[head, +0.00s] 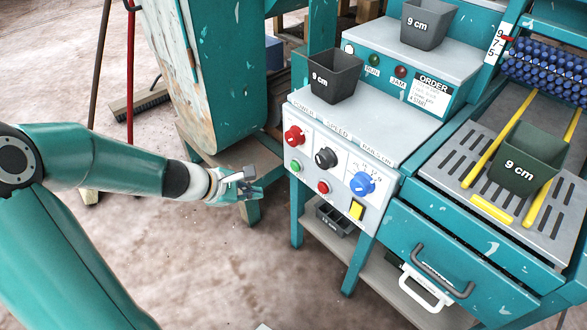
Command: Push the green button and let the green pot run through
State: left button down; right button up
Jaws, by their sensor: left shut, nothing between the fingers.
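The green button (295,166) is small and sits at the lower left of the white control panel, below a red knob. My left gripper (256,186) is shut and empty, to the left of the panel and a little lower than the green button, apart from it. The green pot (528,160), marked 9 cm, stands upright on the slotted deck between two yellow rails, in front of the blue roller brush. My right gripper is not in view.
The panel also has a red button (323,187), black knob (326,158), blue knob (362,183) and yellow switch (357,210). A grey pot (335,76) stands on the ledge above; another (427,24) stands higher. A drawer handle (440,270) juts out at lower right.

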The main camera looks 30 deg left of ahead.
aim_at(295, 166)
pick_arm(q)
jog(key=w+d+p, duration=0.1)
jog(key=w+d, duration=0.1)
jog(key=w, duration=0.6)
jog(key=shift+w+d+p, duration=0.15)
jog(key=shift+w+p, duration=0.15)
jog(key=shift+p, duration=0.05)
dwell(1.3)
jog(key=shift+w+d, duration=0.15)
jog(key=shift+w, duration=0.25)
